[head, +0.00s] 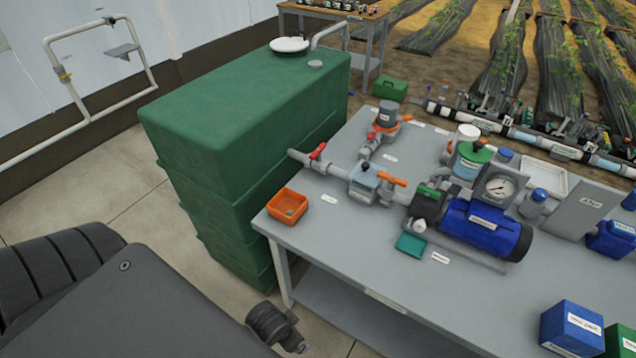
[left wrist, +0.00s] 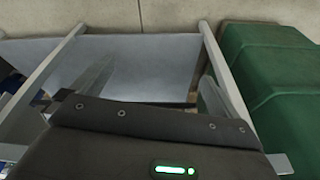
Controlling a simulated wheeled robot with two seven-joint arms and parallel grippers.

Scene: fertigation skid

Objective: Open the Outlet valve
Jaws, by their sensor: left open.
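The pipe line on the grey skid table (head: 335,235) carries several valves. A valve with a red handle (head: 318,150) sits on the pipe beside the green tank. A valve with an orange handle (head: 392,179) sits between the grey filter body (head: 364,178) and the pump. Another orange-red handle (head: 385,118) is on the branch behind. The labels are too small to read, so I cannot tell which is the Outlet valve. My left gripper (left wrist: 150,88) is open and empty in the left wrist view, low beside the table frame and apart from the valves. My right gripper is out of view.
The green tank (head: 240,95) stands left of the table; it also shows in the left wrist view (left wrist: 270,85). An orange bin (head: 287,206) sits on the near left table corner. A blue pump (head: 485,228) and bottles crowd the right. The floor left of the tank is clear.

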